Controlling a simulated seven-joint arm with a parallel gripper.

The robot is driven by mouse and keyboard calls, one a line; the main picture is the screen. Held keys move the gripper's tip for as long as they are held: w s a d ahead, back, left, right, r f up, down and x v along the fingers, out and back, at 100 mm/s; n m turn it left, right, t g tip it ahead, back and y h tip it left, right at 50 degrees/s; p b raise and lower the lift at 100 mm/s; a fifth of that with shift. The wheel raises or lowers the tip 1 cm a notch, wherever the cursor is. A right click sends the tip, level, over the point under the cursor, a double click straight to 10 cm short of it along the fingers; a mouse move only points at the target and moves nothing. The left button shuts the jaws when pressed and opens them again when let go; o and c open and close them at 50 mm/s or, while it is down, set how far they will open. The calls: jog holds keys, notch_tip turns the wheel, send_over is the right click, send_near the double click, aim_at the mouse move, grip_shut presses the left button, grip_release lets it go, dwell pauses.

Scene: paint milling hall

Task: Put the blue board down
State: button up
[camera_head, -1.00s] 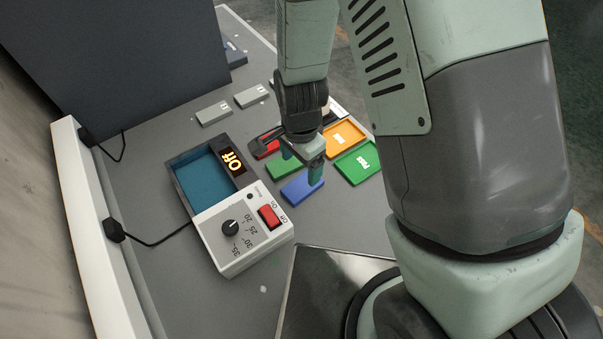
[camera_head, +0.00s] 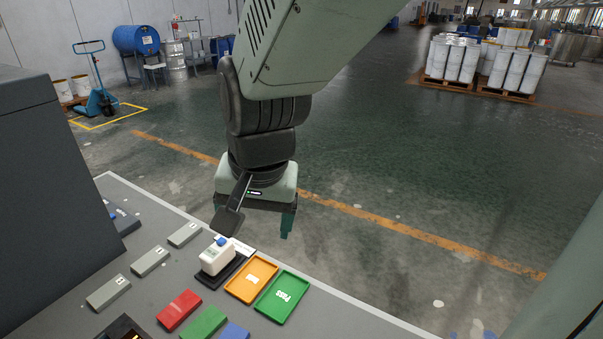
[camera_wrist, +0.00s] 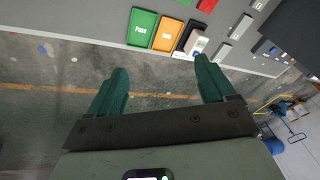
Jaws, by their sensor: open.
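The blue board (camera_head: 234,332) lies on the grey table at the bottom edge of the head view, partly cut off. It is beside the green board (camera_head: 204,324), and the red board (camera_head: 179,310) lies further left. My gripper (camera_head: 254,212) is open and empty, raised beyond the table's far edge and well away from the blue board. In the wrist view my gripper's two fingers (camera_wrist: 162,66) are spread, with only floor between them.
A white bottle device with a blue top (camera_head: 216,257) stands on a black base. An orange tray (camera_head: 238,290) and a green Pass tray (camera_head: 272,307) lie beside it. Several grey blocks (camera_head: 150,261) lie to the left. A dark cabinet (camera_head: 50,200) stands at far left.

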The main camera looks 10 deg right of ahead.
jog(key=s+d+r+n+t, duration=0.1)
jog(key=s+d+r, duration=0.3)
jog(key=r, duration=0.2)
jog(key=shift+s+d+r+n+t, duration=0.15)
jog(key=shift+s+d+n+t, duration=0.1)
jog(key=shift+n+t, duration=0.05)
jog(key=s+d+r, duration=0.1)
jog(key=s, duration=0.1)
jog(key=s+d+r+n, duration=0.1)
jog(key=s, duration=0.1)
jog(key=s+d+r+n+t+h, duration=0.1)
jog(key=s, duration=0.1)
jog(key=shift+s+d+r, duration=0.1)
jog(key=shift+d+r, duration=0.2)
jog(key=shift+r, duration=0.1)
jog(key=shift+c, duration=1.1)
